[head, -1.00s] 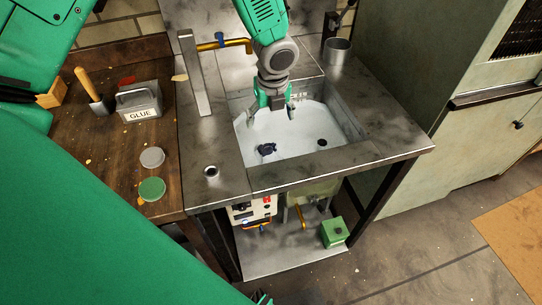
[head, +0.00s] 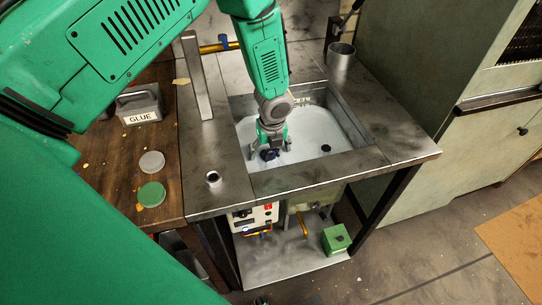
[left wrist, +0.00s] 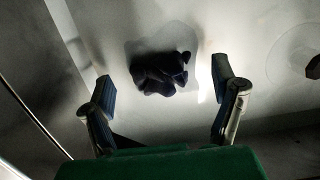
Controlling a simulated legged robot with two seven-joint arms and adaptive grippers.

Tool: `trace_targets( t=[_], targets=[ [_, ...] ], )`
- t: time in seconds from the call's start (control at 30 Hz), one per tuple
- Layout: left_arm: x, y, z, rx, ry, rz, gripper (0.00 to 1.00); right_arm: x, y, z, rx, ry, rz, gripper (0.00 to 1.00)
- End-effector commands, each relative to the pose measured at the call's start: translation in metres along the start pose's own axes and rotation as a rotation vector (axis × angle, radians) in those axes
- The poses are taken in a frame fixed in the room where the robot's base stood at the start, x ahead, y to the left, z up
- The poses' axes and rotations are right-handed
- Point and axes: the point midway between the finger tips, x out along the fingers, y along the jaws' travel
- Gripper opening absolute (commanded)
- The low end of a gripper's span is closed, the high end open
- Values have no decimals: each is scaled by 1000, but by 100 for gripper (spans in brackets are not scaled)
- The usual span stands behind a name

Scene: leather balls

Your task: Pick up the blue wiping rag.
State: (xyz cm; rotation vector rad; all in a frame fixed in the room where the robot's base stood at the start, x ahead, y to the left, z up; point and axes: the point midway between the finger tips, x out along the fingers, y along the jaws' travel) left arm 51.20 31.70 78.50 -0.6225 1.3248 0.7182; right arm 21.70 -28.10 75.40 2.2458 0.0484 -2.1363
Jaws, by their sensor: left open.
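The blue wiping rag (head: 270,154) is a small dark blue crumpled bundle on the floor of the metal sink (head: 314,132). In the left wrist view the rag (left wrist: 160,73) looks almost black and lies on the pale sink bottom. My left gripper (head: 271,152) is down in the sink over the rag, partly covering it in the head view. In the left wrist view its two fingers (left wrist: 165,86) are spread wide, with the rag between and a little beyond the tips. Nothing is held. My right gripper is not clearly seen.
The sink walls surround my left gripper closely. A metal cup (head: 340,58) stands at the back right of the counter. A glue box (head: 139,104) and two round lids, grey (head: 152,162) and green (head: 151,194), are on the wooden bench at left.

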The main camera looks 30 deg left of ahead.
Motion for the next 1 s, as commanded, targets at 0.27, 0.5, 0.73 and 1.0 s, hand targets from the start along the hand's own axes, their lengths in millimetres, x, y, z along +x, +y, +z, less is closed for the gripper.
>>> trace_targets(
  t=[0.27, 0.5, 0.73, 1.0],
  targets=[
    [18, -2, -2, 1, -5, 2, 80, 1, 0, 0, 0, 0, 0, 40],
    [18, -2, -2, 1, -3, 1, 45, 1, 0, 0, 0, 0, 0, 40],
    [20, -1, 0, 0, 0, 0, 22, 1, 0, 0, 0, 0, 0, 40],
    [17, 0, 0, 0, -1, 4, 22, 1, 0, 0, 0, 0, 0, 40]
  ],
)
